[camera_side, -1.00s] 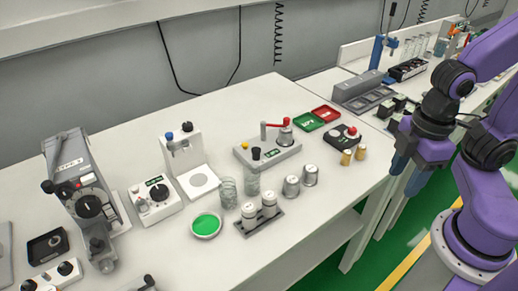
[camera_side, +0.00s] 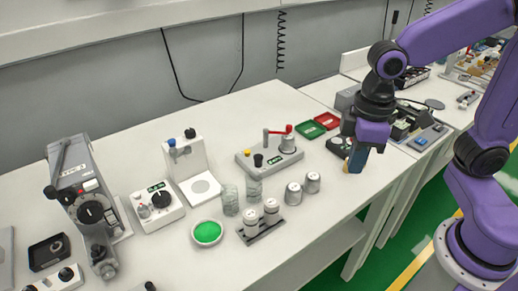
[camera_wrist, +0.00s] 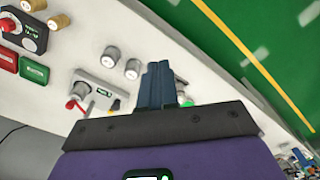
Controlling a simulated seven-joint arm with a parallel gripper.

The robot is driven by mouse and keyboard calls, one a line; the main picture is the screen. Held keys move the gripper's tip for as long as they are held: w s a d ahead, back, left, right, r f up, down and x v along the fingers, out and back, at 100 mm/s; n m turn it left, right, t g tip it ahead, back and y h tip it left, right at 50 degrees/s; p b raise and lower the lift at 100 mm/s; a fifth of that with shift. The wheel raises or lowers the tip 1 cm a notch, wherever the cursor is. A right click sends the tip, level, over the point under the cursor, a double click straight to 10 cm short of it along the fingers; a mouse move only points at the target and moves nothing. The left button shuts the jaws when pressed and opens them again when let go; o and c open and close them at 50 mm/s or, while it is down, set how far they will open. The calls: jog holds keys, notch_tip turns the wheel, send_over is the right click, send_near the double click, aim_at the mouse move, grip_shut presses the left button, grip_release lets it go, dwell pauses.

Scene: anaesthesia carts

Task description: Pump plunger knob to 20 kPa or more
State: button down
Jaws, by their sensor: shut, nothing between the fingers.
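A light grey device (camera_side: 272,158) stands on the white bench, with a yellow button, a green-lit display, a red lever and a silver cylinder. The display reading is too small to tell. My gripper (camera_side: 355,170) points down above the bench's right end, well to the right of the device. Its blue fingers (camera_wrist: 158,66) are shut and hold nothing.
Two silver canisters (camera_side: 293,193) stand between the device and the front edge. A black dial box (camera_side: 338,147) is partly hidden behind my gripper. Glass beakers (camera_side: 230,200) and a green dish (camera_side: 207,233) stand front left.

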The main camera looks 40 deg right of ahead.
jog(key=w+a+m, duration=0.4)
jog(key=w+m, duration=0.1)
jog(key=w, duration=1)
jog(key=m, duration=0.4)
send_over(259, 157)
jog(key=shift+f, duration=0.45)
notch_tip(259, 157, down, 14)
